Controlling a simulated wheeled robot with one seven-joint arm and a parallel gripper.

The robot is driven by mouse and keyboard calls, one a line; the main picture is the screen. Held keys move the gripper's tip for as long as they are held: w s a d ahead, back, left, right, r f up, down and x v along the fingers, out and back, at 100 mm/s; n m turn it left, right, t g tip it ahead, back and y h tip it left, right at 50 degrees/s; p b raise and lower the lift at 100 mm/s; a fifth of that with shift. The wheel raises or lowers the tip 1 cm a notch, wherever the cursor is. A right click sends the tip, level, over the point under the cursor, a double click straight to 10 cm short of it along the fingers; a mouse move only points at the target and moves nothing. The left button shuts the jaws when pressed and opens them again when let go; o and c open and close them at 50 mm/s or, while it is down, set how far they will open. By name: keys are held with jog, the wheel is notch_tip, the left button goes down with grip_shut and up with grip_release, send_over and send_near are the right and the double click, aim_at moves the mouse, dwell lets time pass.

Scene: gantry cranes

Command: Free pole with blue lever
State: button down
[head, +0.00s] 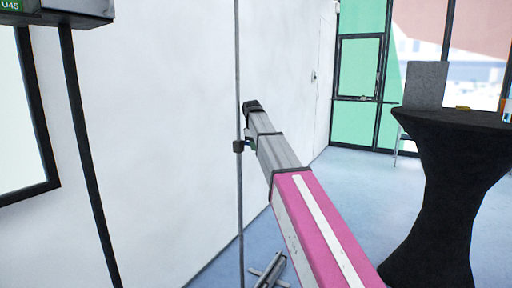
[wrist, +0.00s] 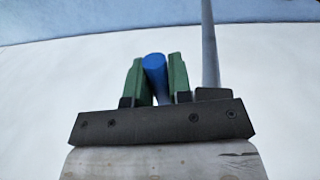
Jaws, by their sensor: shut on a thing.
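A thin grey pole (head: 239,80) stands upright in front of the white wall, with a small black clamp (head: 239,146) at mid height. My gripper (head: 250,143) is at the far end of my arm, right beside the clamp. In the wrist view, its green fingers stand on either side of a blue lever (wrist: 155,72) and are shut on it. The pole also shows in the wrist view (wrist: 209,45), rising just right of the fingers. The blue lever is mostly hidden by the gripper in the head view.
A grey metal foot (head: 271,270) is on the blue floor near the pole's lower end. A black-draped standing table (head: 430,190) at right carries a grey panel (head: 425,86). A dark post (head: 88,150) stands at left. Open floor lies between wall and table.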

jog(key=c, duration=1)
grip_release()
jog(key=shift+c, duration=0.2)
notch_tip(320, 180, up, 11)
jog(key=s+a, duration=0.1)
jog(key=shift+s+a+f, duration=0.2)
jog(key=shift+s, duration=0.1)
